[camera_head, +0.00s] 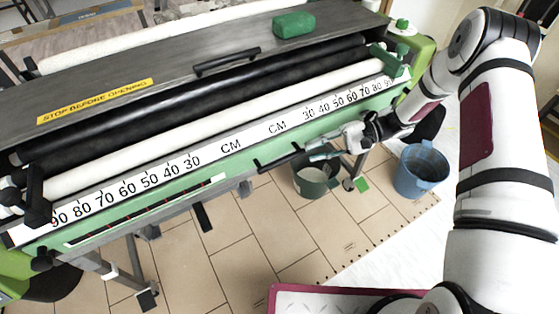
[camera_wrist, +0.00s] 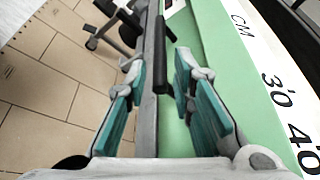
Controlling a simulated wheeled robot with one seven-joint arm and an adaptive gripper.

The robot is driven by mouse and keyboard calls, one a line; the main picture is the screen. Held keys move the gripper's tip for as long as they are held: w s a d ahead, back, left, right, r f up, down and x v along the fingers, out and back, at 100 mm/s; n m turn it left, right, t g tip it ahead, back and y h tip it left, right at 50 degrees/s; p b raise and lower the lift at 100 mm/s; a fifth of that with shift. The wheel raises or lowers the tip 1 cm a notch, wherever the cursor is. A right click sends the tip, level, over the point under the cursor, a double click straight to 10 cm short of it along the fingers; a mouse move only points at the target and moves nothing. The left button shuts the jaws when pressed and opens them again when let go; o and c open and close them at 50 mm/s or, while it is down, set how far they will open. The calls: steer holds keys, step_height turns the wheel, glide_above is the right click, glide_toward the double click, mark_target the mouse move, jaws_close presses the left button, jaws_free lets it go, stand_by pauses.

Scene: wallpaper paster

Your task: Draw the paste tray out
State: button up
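The paste machine has a long green front panel (camera_head: 205,160) with a centimetre scale above it. A black bar handle (camera_head: 281,161) sits low on this front; in the wrist view the handle (camera_wrist: 160,62) shows ahead, between the lines of my two fingers. My gripper (camera_head: 318,154) is at the right end of the handle, its teal-padded fingers apart. In the wrist view my gripper (camera_wrist: 157,68) is open, with one finger on each side of the handle; I see no clear contact. The tray's body is hidden behind the front, and I cannot tell its outline.
A dark green bucket (camera_head: 317,182) stands on the floor below my gripper, and a blue bucket (camera_head: 421,172) stands to its right. The machine's lid carries a handle (camera_head: 226,62) and a green block (camera_head: 293,25). Tiled floor before the machine is mostly clear.

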mark_target(288, 160)
steer(key=x, duration=1)
steer(key=shift+a+p, duration=0.3)
steer(key=shift+c, duration=0.3)
jaws_close()
